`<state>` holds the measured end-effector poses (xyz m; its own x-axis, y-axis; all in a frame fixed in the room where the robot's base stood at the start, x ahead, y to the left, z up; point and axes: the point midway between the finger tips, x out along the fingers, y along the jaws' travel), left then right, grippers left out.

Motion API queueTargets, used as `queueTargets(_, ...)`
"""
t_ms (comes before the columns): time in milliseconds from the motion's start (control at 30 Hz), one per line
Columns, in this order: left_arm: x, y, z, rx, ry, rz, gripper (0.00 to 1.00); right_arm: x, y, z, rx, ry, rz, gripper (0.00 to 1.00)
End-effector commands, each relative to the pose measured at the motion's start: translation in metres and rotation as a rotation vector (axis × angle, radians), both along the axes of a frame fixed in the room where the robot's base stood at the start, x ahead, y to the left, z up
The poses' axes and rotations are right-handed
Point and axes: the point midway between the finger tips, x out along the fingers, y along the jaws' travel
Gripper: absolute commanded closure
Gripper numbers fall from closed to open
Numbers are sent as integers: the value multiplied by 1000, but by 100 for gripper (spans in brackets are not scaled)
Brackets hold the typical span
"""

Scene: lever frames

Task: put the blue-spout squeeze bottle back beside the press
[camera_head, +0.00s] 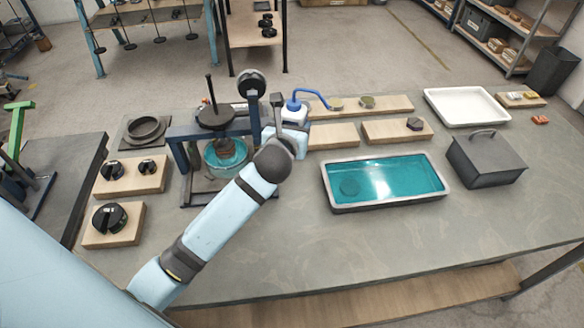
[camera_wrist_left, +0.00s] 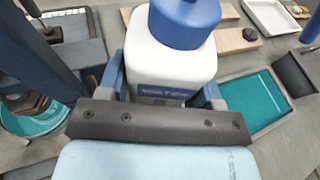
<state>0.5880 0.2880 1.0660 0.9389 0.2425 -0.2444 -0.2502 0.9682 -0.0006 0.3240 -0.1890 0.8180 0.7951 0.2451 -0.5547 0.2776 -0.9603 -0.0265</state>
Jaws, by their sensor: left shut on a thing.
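The squeeze bottle (camera_head: 295,112) is white with a blue cap and a bent blue spout, and it stands upright right beside the press. My left gripper (camera_head: 287,128) is shut on it. In the left wrist view the bottle (camera_wrist_left: 172,62) sits between the two fingers of the gripper (camera_wrist_left: 166,88), its label facing me. I cannot tell whether its base touches the table. The press (camera_head: 215,118) has a dark blue frame, a round black top and a teal basin below; it also shows in the left wrist view (camera_wrist_left: 40,60). My right gripper is not in view.
A tray of teal liquid (camera_head: 384,202) lies right of the bottle, with a grey lidded box (camera_head: 485,158) beyond it. Wooden boards (camera_head: 333,136) lie behind. A white tray (camera_head: 466,107) is at the back right. Boards with black parts (camera_head: 113,224) are at the left. The front table is clear.

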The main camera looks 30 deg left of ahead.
Motion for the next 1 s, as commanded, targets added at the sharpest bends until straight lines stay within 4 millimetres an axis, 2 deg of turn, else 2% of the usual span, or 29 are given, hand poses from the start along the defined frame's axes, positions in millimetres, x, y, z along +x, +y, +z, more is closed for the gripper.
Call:
queueTargets(33, 0, -1, -17, -4, 4, 1, 54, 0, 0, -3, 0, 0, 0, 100)
queueTargets(100, 0, 0, -36, -3, 2, 2, 54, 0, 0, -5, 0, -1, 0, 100)
queueTargets(300, 0, -1, -77, -2, 0, 0, 54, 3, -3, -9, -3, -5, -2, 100)
queueTargets(467, 0, 0, -89, -1, -2, 0, 54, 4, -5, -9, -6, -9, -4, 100)
queueTargets(733, 0, 0, -127, -1, 0, 1, 54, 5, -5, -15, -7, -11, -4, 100)
queueTargets(1000, 0, 0, -131, 0, -3, -1, 54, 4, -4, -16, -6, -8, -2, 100)
